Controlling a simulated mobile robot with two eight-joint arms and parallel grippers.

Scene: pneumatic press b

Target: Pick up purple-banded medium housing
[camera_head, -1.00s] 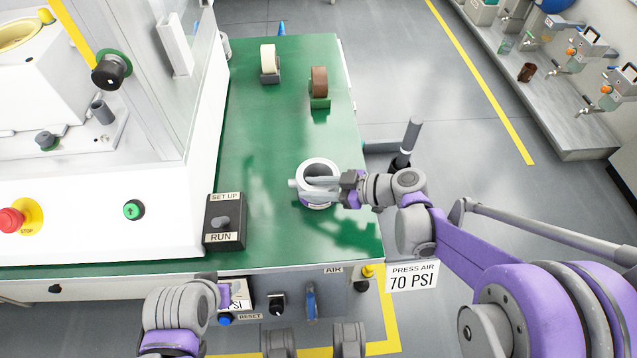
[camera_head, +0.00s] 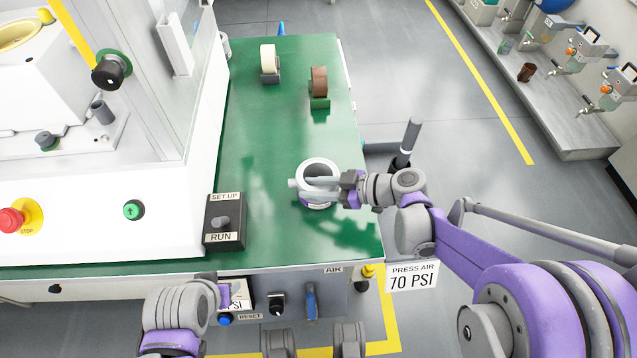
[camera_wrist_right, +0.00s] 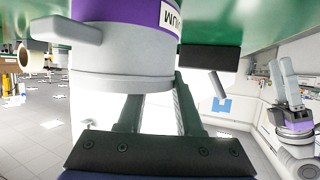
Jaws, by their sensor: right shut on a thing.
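The medium housing (camera_head: 318,165) is a light grey, hollow cylinder with a purple band, near the front right of the green table. A side stub points left. In the right wrist view the housing (camera_wrist_right: 125,60) fills the upper middle, with its purple band and part of a white label visible. My right gripper (camera_head: 330,182) reaches in from the right and is shut on the housing. Its dark fingers (camera_wrist_right: 158,115) meet the grey body in the wrist view. I cannot tell whether the housing touches the table.
A SET UP/RUN switch box (camera_head: 225,222) stands left of the housing. The white press (camera_head: 100,215) borders the table's left side. The middle of the green table (camera_head: 265,125) is clear.

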